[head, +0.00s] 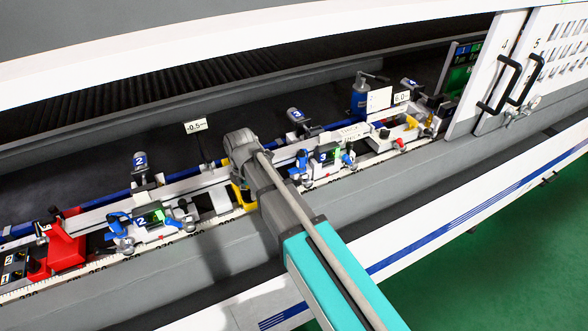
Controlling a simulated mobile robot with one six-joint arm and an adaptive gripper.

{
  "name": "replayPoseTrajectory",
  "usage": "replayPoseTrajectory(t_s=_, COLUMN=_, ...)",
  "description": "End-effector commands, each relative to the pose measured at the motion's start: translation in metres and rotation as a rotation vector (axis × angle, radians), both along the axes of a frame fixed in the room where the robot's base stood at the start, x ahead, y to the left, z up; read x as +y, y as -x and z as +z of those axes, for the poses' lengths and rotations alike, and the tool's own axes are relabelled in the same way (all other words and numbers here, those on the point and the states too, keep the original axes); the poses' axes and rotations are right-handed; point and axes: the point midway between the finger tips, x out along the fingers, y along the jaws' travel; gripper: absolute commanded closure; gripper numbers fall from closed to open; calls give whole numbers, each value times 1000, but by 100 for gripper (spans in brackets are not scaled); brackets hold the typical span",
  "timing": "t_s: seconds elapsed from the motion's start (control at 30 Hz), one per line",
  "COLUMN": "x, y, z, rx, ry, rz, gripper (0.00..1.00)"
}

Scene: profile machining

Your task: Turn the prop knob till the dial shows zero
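My arm reaches in from the lower right over the machine bed. Its grey wrist (240,150) is above the rail, between the unit marked 2 and the unit marked 3. My gripper's fingers cannot be made out; the wrist hides what is beneath it. A white sign reading about -0.5 (195,125) stands on a thin dark stem behind the rail, left of the wrist. Another sign, reading about 6.0 (402,97), stands at the right. I cannot tell which small part is the prop knob; no dial reading is legible on the units.
A red block (62,245) is at the left end. White doors with black handles (510,80) are at the right.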

Motion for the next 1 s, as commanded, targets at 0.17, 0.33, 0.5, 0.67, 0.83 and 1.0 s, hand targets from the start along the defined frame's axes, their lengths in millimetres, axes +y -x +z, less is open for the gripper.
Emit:
replayPoseTrajectory(t_s=0.17, x=0, y=0, z=0, rx=0, ry=0, rz=117, gripper=46)
replayPoseTrajectory(t_s=0.33, x=0, y=0, z=0, rx=0, ry=0, rz=227, gripper=46)
replayPoseTrajectory(t_s=0.5, x=0, y=0, z=0, rx=0, ry=0, rz=339, gripper=46)
replayPoseTrajectory(t_s=0.67, x=0, y=0, z=1, rx=0, ry=0, rz=438, gripper=46)
replayPoseTrajectory(t_s=0.83, x=0, y=0, z=20, rx=0, ry=0, rz=431, gripper=46)
replayPoseTrajectory(t_s=1.0, x=0, y=0, z=34, rx=0, ry=0, rz=430, gripper=46)
